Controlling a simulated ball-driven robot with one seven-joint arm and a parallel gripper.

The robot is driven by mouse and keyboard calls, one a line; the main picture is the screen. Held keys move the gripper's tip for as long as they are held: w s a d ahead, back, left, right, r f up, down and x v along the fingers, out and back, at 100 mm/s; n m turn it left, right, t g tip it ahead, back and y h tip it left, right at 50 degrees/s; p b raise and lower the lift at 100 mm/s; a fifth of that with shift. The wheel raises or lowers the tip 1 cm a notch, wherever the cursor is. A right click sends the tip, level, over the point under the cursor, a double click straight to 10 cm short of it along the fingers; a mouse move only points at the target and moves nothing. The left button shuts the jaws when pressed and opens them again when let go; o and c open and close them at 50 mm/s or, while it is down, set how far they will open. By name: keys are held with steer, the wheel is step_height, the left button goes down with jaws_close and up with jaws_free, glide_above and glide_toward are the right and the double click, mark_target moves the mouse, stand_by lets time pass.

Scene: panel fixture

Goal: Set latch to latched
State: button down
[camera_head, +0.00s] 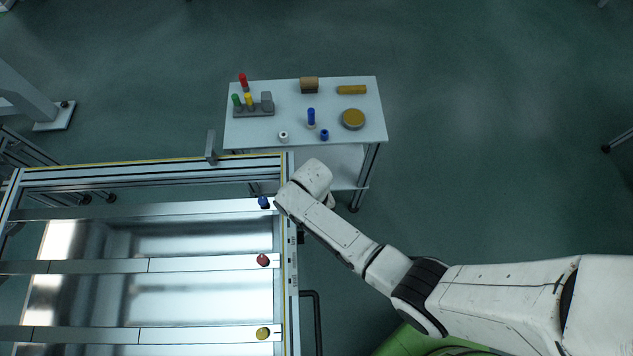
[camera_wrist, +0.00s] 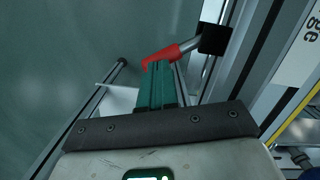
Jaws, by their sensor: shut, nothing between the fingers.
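The latch shows in the wrist view as a red handle (camera_wrist: 172,53) on a short grey rod, which joins a black block (camera_wrist: 215,39) on the metal frame. The handle points left from the block, with its free end at my fingertips. My gripper (camera_wrist: 158,70) has its green fingers shut together with nothing between them. The fingertips overlap the handle's underside in the picture; I cannot tell whether they touch it. In the head view my wrist hangs over the fixture's right edge and hides the gripper and the latch.
The panel fixture frame (camera_head: 288,270) has rails with a blue knob (camera_head: 263,202), a red knob (camera_head: 263,260) and a yellow knob (camera_head: 263,333). A white table (camera_head: 355,100) with pegs and small parts stands behind it. A black bent bar (camera_head: 318,315) stands at the fixture's right. Floor is open further right.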

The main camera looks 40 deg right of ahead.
steer(key=shift+s+d+f, duration=0.35)
steer(key=shift+s+f, duration=0.1)
steer(key=shift+f, duration=0.2)
steer(key=shift+w+a+b, duration=0.25)
steer(key=shift+w+b, duration=0.1)
steer(key=shift+w, duration=0.15)
steer(key=w+a+r+p, duration=0.1)
steer(key=w+r+p, duration=0.2)
steer(key=r, duration=1)
steer(key=w, duration=0.2)
steer(key=shift+w+r, duration=0.3)
steer(key=shift+w, duration=0.1)
